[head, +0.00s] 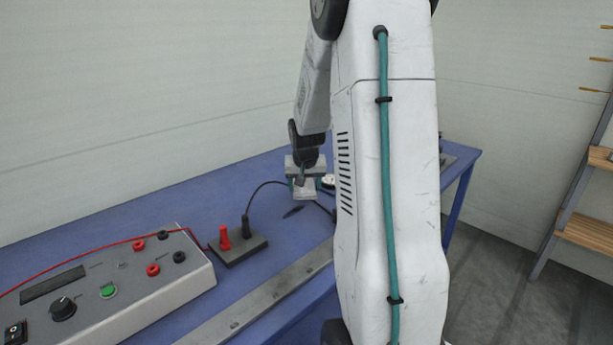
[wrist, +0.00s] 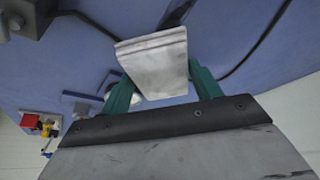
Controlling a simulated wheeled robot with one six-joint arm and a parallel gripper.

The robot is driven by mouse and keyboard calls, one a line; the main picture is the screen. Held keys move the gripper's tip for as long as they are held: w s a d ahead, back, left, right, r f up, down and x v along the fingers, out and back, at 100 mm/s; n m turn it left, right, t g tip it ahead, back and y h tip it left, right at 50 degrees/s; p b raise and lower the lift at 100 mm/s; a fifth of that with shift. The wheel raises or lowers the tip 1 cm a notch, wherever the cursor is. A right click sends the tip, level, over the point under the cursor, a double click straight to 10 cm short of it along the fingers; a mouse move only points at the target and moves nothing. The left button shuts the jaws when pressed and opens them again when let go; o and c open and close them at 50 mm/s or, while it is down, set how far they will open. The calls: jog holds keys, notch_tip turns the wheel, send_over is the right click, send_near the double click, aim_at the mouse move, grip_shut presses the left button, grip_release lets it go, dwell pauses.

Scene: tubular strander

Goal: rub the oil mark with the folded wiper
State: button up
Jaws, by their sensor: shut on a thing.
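My gripper (head: 304,178) is over the blue bench, partly seen past my arm in the head view. In the wrist view its two green fingers (wrist: 160,80) are shut on the folded wiper (wrist: 155,55), a pale grey-white folded pad. The wiper also shows below my gripper in the head view (head: 304,192). It is at or just above the bench top; I cannot tell whether it touches. A small dark patch (head: 292,212), which looks like the oil mark, lies on the bench just in front of the wiper.
A grey control box (head: 120,285) with knobs and sockets stands at the front left. A dark block with red and black plugs (head: 238,248) sits beside it, its black cable passing near my gripper. A metal strip (head: 265,298) runs along the front edge. The back left bench is clear.

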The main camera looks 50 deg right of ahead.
jog(key=shift+r, duration=1.45)
